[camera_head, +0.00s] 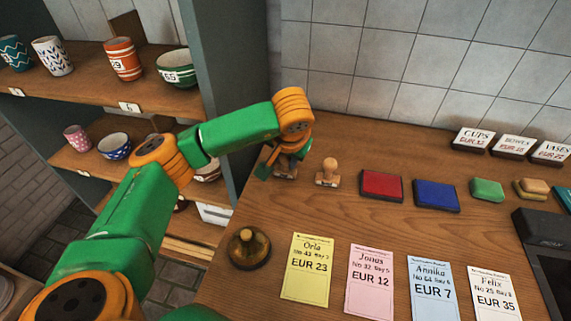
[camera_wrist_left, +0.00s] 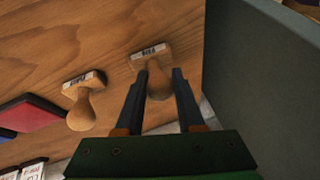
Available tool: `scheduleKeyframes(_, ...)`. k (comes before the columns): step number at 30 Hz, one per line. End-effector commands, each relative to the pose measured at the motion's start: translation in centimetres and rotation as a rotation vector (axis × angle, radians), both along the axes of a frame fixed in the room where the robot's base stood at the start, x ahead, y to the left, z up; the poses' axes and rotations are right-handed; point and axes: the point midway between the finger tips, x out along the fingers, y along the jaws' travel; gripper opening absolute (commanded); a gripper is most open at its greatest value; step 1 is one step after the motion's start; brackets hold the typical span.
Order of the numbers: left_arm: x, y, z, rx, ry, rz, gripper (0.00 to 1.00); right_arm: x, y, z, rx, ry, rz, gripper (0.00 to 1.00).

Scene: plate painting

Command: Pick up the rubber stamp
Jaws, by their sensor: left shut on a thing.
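A wooden rubber stamp (camera_wrist_left: 155,84) with a rounded handle and a small white label stands on the wooden counter near the shelf's side panel. My left gripper (camera_wrist_left: 157,76) has a dark finger on each side of its handle and is shut on it. In the head view the left gripper (camera_head: 284,164) reaches down over this stamp (camera_head: 286,175) and hides most of it. A second wooden stamp (camera_head: 327,173) stands upright just right of it; it also shows in the left wrist view (camera_wrist_left: 83,103). My right gripper is not in view.
A red ink pad (camera_head: 381,186) and a blue one (camera_head: 436,195) lie to the right, with a green block (camera_head: 487,190) beyond. A brass bell (camera_head: 248,248) and several price cards (camera_head: 307,270) lie nearer. The shelf panel (camera_head: 232,80) rises close on the left.

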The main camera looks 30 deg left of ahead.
Motion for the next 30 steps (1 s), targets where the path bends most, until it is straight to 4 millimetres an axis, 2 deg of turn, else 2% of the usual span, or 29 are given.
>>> scheduleKeyframes(5,0.1,0.0,0.5,0.0,-0.001,0.001,0.0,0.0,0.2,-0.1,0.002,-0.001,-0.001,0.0)
scheduleKeyframes(10,0.0,-0.3,3.5,-0.001,-0.007,-0.002,0.0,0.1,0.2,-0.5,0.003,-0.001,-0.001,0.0)
scheduleKeyframes(12,-0.9,-1.7,5.2,0.0,-0.009,-0.007,0.0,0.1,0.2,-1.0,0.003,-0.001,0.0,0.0)
scheduleKeyframes(16,-2.5,-4.2,9.6,0.004,-0.01,-0.005,0.0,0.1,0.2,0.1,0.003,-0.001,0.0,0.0)
scheduleKeyframes(21,-5.3,-8.3,11.3,0.006,-0.006,-0.005,0.0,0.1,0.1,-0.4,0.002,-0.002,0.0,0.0)
scheduleKeyframes(24,-6.4,-10.1,12.1,0.004,-0.004,-0.002,0.0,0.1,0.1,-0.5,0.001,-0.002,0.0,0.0)
scheduleKeyframes(30,-7.5,-11.7,12.9,0.001,0.0,0.0,0.0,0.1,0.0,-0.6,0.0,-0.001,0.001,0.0)
